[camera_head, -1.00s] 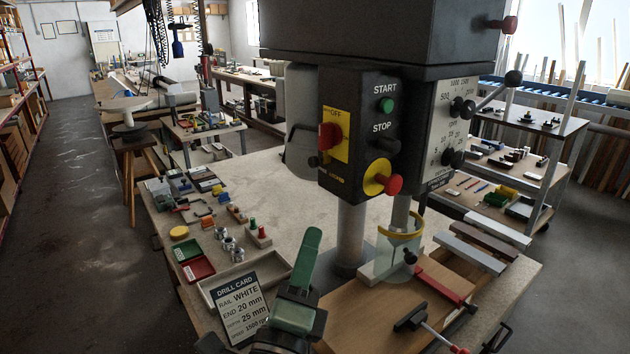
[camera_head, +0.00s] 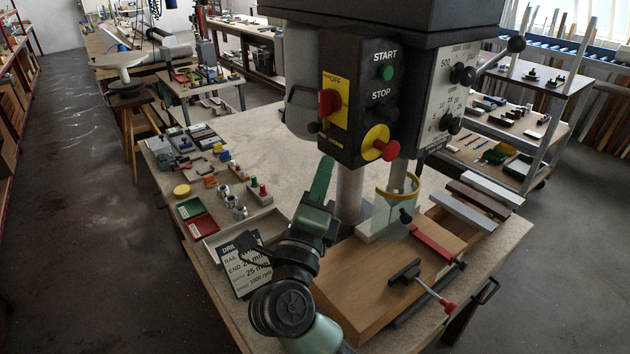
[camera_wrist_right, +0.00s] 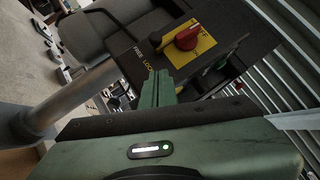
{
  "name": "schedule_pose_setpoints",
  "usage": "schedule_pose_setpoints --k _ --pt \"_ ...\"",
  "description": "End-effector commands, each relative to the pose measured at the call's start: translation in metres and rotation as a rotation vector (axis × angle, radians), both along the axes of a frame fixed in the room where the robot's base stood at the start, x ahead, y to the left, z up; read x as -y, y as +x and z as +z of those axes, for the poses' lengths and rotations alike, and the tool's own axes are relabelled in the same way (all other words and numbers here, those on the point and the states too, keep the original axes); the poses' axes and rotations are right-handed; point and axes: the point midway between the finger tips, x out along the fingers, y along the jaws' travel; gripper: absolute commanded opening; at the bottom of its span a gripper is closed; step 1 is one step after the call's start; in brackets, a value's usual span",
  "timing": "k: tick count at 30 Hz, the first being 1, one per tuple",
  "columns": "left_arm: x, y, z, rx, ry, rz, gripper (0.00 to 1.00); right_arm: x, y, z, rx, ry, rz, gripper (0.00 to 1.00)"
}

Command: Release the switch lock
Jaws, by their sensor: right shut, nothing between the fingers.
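The black control box (camera_head: 362,120) of the drill press carries a red rotary switch (camera_head: 328,102) on a yellow plate marked OFF. A small dark knob (camera_head: 314,127) sits at the box's lower left edge, near small yellow lettering. In the right wrist view the knob (camera_wrist_right: 155,38) is beside the words FREE and LOCKED, and the red switch (camera_wrist_right: 187,38) is to its right. My right gripper (camera_head: 327,160) is shut and empty, its green fingers pointing up just below the box's lower left corner. The fingertips (camera_wrist_right: 163,74) appear apart from the knob. My left gripper is not in view.
START (camera_head: 386,73) and STOP buttons and a red mushroom button (camera_head: 388,150) on yellow are on the same box. The steel column (camera_head: 349,195) stands just right of my gripper. The drill card (camera_head: 245,265) and a tray with small parts lie to the left.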

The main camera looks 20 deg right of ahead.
Motion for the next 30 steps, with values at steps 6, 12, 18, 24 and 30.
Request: schedule_pose_setpoints --k 6,12,18,24,30 --pt "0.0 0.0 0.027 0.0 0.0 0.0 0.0 0.003 0.032 0.02 0.0 -0.002 0.0 0.0" --pt "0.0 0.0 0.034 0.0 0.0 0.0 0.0 -0.001 0.046 0.023 -0.001 0.0 0.0 0.0" --pt "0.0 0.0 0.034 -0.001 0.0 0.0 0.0 -0.001 0.048 0.023 0.001 0.001 0.0 0.0" --pt "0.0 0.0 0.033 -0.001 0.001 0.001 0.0 -0.002 0.049 0.022 0.0 0.001 -0.001 0.0" --pt "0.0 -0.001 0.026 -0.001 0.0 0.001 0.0 -0.01 0.072 0.022 0.0 0.001 -0.001 0.0"
